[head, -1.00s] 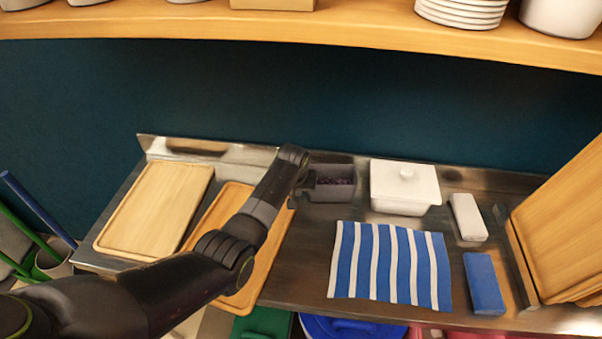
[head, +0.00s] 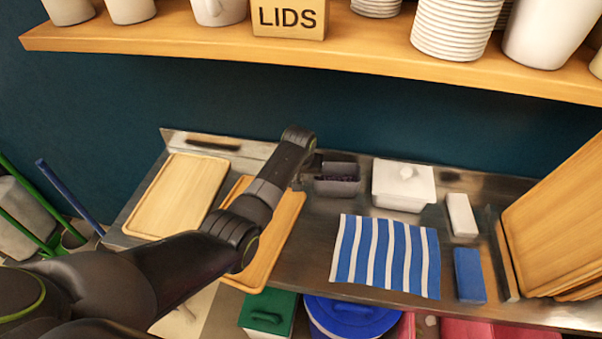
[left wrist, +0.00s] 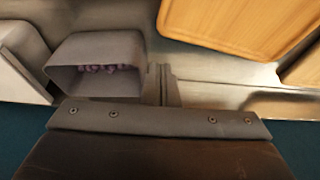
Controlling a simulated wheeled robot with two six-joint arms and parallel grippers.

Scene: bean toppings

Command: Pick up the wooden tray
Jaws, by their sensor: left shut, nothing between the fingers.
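An orange-brown wooden tray (head: 282,227) lies on the steel counter, partly hidden under my left arm. It also shows at the top of the left wrist view (left wrist: 235,22). A paler wooden tray (head: 178,196) lies to its left. My left gripper (head: 297,184) points down between the orange-brown tray and a small grey bin (head: 337,186), apart from the tray. In the left wrist view its fingers (left wrist: 166,84) are shut and empty, beside the grey bin (left wrist: 95,50) that holds purple beans. My right gripper is not in view.
A white lidded box (head: 403,185), a striped cloth (head: 385,255), a white block (head: 461,214) and a blue block (head: 469,275) lie to the right. Wooden boards (head: 560,225) lean at the far right. A shelf (head: 300,62) with crockery overhangs the back.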

